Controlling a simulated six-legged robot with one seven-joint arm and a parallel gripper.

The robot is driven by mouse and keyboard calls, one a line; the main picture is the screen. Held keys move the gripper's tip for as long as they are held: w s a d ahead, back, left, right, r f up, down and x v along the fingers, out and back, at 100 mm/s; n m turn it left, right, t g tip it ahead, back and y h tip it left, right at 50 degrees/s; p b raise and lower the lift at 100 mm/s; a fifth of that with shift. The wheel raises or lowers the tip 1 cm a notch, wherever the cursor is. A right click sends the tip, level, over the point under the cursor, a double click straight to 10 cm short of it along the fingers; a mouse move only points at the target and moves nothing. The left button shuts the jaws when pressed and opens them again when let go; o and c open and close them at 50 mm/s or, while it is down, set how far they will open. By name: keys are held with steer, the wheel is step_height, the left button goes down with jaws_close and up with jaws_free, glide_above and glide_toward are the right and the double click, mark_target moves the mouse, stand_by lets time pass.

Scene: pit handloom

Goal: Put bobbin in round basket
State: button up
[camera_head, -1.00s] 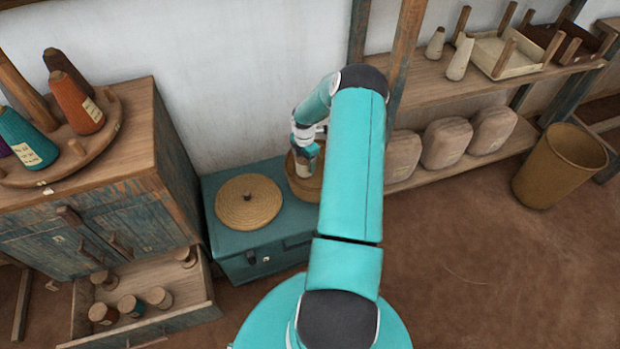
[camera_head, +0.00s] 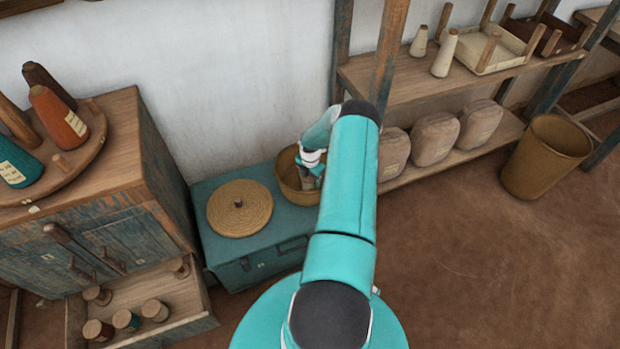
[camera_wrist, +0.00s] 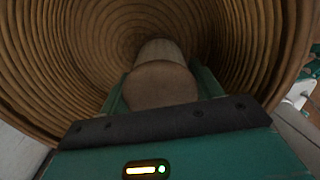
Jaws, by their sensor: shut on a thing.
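The round basket (camera_head: 287,180) stands on the teal chest, behind my arm in the head view. Its coiled inner wall (camera_wrist: 60,50) fills most of the wrist view. My gripper (camera_head: 311,182) reaches down at the basket's opening. In the wrist view my gripper (camera_wrist: 155,88) is shut on the bobbin (camera_wrist: 160,82), a pale brown spool with its end face toward the camera. The bobbin points into the basket toward its coiled bottom. Whether it touches the bottom I cannot tell.
A flat woven lid (camera_head: 240,208) with a small knob lies on the teal chest (camera_head: 215,245), left of the basket. An open drawer (camera_head: 165,310) holds several more bobbins. A shelf (camera_head: 440,75) with sacks stands right. A tall bin (camera_head: 545,160) stands on the floor at the right.

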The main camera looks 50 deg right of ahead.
steer(key=shift+w, duration=0.1)
steer(key=shift+f, duration=0.15)
steer(key=o, duration=1.1)
steer(key=shift+o, duration=0.2)
step_height(320, 180, up, 12)
steer(key=shift+r, duration=0.15)
